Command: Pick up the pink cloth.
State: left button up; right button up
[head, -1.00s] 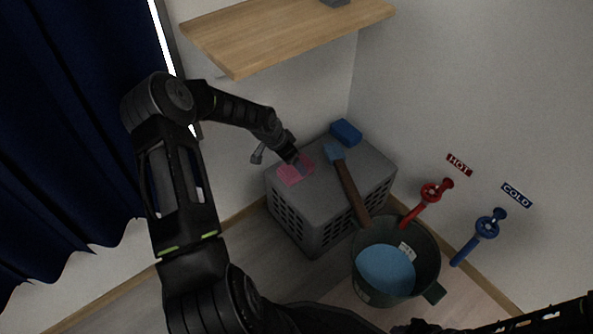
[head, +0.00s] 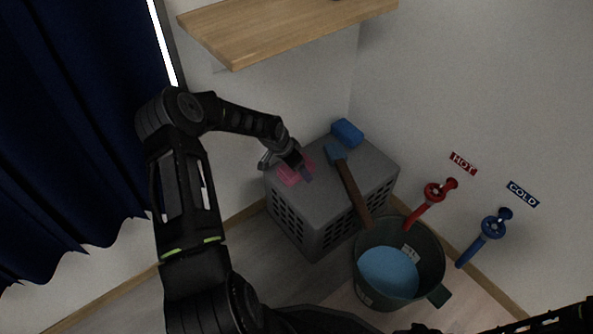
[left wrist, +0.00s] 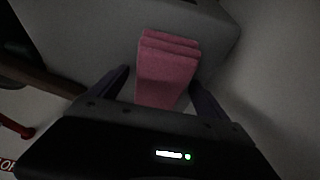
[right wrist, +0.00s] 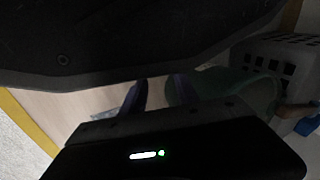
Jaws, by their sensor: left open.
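The folded pink cloth (head: 287,178) lies on top of the grey crate (head: 318,190), near its left corner. In the left wrist view the cloth (left wrist: 167,66) shows as stacked folds between the two fingers. My left gripper (head: 297,171) is over the cloth in the head view and partly covers it. In the left wrist view my left gripper (left wrist: 158,88) is open, one finger on each side of the cloth. Contact with it cannot be told. My right gripper (right wrist: 158,92) has its fingers apart with nothing seen between them, away from the cloth.
A green bucket (head: 436,262) with blue water stands in front. Red (head: 433,193) and blue (head: 492,227) taps are on the right wall. A wooden shelf (head: 290,30) hangs above the crate.

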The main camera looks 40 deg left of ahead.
pick_arm(q)
jog(key=shift+f, duration=0.15)
dwell(0.6)
jog(key=shift+c, duration=0.5)
jog(key=c, duration=1.3)
